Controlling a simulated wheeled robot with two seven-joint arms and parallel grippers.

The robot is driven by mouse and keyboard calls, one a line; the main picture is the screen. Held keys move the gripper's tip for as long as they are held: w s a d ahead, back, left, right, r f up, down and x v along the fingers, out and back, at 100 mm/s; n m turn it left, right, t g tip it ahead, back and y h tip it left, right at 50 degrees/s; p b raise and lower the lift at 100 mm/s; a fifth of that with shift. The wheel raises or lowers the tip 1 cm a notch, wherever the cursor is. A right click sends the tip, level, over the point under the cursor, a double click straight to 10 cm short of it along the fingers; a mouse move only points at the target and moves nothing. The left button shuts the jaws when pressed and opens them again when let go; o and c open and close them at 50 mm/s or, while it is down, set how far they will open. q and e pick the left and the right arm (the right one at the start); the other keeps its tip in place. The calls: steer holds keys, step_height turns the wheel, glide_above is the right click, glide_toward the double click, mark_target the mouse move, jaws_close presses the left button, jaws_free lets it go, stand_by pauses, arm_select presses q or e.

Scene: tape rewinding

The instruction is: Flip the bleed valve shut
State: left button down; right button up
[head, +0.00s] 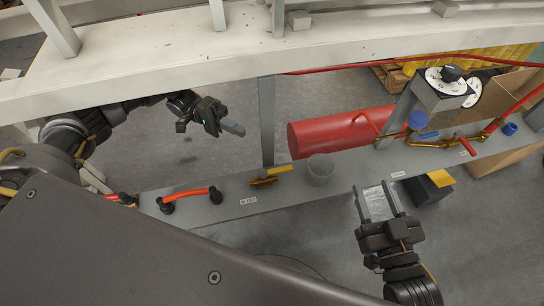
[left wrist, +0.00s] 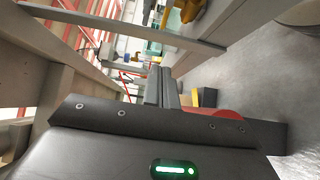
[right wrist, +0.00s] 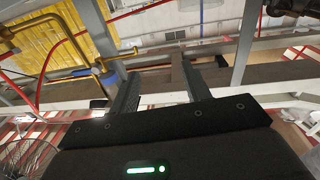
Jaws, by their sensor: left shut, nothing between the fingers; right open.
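A small brass valve with a yellow lever (head: 279,170) sits on the grey shelf (head: 233,206) at its middle. A red-handled valve (head: 466,146) and a blue lever (head: 429,135) are on brass pipework at the right. I cannot tell from labels which one is the bleed valve. My left gripper (head: 240,130) is shut and empty in the air, behind and left of the yellow lever; its closed fingers show in the left wrist view (left wrist: 161,88). My right gripper (head: 377,187) is open at the shelf's front edge, apart from the valves; its spread fingers show in the right wrist view (right wrist: 160,86).
A clear cup (head: 320,170) stands right of the yellow lever. An orange-red handle (head: 188,194) is on the left shelf. A red cylinder (head: 340,134) lies behind the shelf. A dial box (head: 443,88) stands at right. A white beam (head: 200,52) crosses above, with a grey post (head: 266,120) below.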

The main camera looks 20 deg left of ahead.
arm_select(q)
steer(key=shift+d, duration=0.15)
arm_select(e)
steer(key=shift+f, duration=0.1)
arm_select(q)
steer(key=p, duration=0.2)
glide_toward(287, 166)
steer(key=w+d, duration=0.1)
steer(key=w, duration=0.2)
steer(key=s+d, duration=0.1)
steer(key=d, duration=0.1)
steer(key=s+d, duration=0.2)
steer(key=shift+s+f+p, duration=0.1)
steer(key=shift+f+p, duration=0.15)
steer(key=shift+p, duration=0.1)
steer(key=shift+s+d, duration=0.25)
steer(key=shift+s, duration=0.15)
arm_select(e)
steer(key=s+d+f+m+g+h, duration=0.1)
steer(key=d+f+g+h, duration=0.3)
steer(key=f, duration=0.4)
steer(key=shift+s+d+f+m+g+h, duration=0.3)
steer(key=shift+d+f+m+g+h, duration=0.1)
steer(key=shift+d+g, duration=0.55)
steer(key=shift+d, duration=0.15)
